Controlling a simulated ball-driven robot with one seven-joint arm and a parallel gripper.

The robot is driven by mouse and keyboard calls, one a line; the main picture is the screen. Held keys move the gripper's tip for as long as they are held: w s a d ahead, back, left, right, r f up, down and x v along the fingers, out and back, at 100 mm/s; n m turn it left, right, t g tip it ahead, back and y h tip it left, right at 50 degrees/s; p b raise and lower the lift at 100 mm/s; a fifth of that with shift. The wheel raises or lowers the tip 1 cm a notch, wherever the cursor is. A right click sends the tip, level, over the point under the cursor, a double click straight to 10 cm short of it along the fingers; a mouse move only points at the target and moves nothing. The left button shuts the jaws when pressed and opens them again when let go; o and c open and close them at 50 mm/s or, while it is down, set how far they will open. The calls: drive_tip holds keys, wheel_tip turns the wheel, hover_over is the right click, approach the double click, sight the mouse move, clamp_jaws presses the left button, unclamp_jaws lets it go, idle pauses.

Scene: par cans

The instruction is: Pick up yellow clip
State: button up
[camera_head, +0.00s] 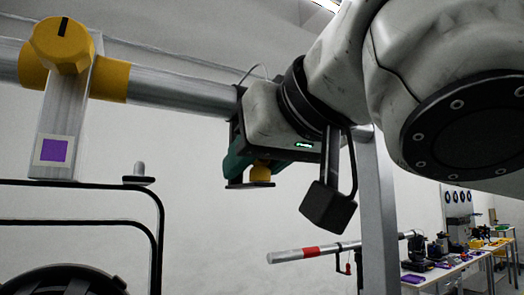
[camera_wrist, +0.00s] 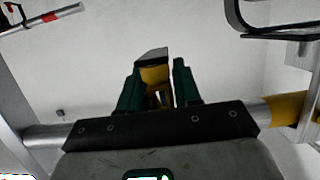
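My gripper (camera_head: 248,165) is in the middle of the head view, with dark green fingers pointing down. Between them shows a yellow clip (camera_head: 261,170) with a dark flat plate at its lower end. In the wrist view, my gripper (camera_wrist: 158,88) has a green finger on each side of the yellow clip (camera_wrist: 155,75), and its grey plate sticks out beyond the fingertips. The fingers look closed on it, and they hide its sides. Another yellow clamp (camera_head: 62,45) with a round knob sits on the silver pipe at the left.
The silver pipe (camera_head: 180,88) runs behind my gripper. A flat bar with a purple marker (camera_head: 54,151) hangs from the left clamp. A dark rail (camera_head: 80,184) stands at lower left. A red-banded pipe (camera_head: 285,256) lies lower, before tables (camera_head: 455,275) at the right.

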clamp_jaws()
idle(0.4)
drive_tip(key=shift+r+p, duration=0.7)
drive_tip(key=shift+r, duration=0.15)
wheel_tip(320, 180, up, 2)
drive_tip(key=shift+s+r+p, duration=0.15)
drive_tip(key=shift+r+p, duration=0.05)
drive_tip(key=shift+p, duration=0.7)
drive_tip(key=s+d+r+p, duration=0.2)
drive_tip(key=s+r+p, duration=0.1)
drive_tip(key=s+r, duration=0.6)
drive_tip(key=s, duration=0.4)
drive_tip(key=shift+s+d, duration=0.15)
drive_tip(key=shift+s, duration=0.15)
